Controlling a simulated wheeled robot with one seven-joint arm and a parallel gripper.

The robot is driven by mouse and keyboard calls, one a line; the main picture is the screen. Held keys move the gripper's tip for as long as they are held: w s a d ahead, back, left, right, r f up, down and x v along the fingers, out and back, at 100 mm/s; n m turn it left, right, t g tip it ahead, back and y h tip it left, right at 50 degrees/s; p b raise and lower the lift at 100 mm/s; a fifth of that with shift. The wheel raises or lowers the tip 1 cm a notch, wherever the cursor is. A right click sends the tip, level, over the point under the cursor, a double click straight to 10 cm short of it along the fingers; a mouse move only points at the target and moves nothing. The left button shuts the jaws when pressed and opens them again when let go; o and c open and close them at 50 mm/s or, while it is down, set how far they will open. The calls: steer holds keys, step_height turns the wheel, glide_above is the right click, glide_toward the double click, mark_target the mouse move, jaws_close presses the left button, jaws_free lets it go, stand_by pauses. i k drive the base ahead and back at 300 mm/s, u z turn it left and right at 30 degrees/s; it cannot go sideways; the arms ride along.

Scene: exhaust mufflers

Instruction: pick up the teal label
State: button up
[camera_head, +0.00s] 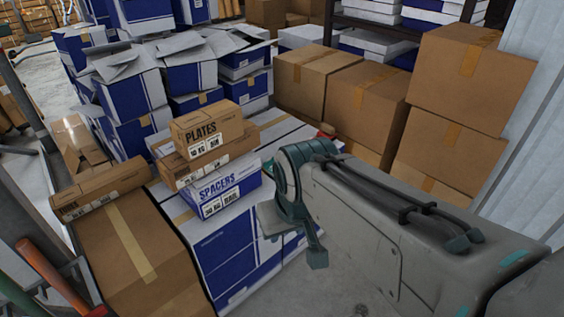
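I cannot make out a separate teal label in the head view. Teal shows on the ring joint and end parts of my own arm, which reaches in from the lower right. My gripper (292,236) is at the arm's end, in front of the blue-and-white boxes and right of the SPACERS box (222,190). Its finger parts are dark teal-grey and partly overlap from this angle. Whether they are apart or hold anything is unclear.
A PLATES box (207,128) sits on another brown carton (212,166). A long brown box (100,190) lies left on a large carton (135,250). Blue-and-white boxes (130,85) pile up behind. Stacked brown cartons (455,80) stand right. Bare floor (350,285) shows below my arm.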

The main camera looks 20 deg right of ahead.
mark_target(267, 164)
steer(key=z, duration=0.65)
steer(key=i, duration=1.15)
steer(key=u, duration=0.2)
steer(key=k, duration=0.45)
steer(key=z, duration=0.8)
steer(key=i, duration=0.7)
steer(key=u, duration=1.05)
steer(key=i, duration=0.35)
steer(key=u, duration=0.35)
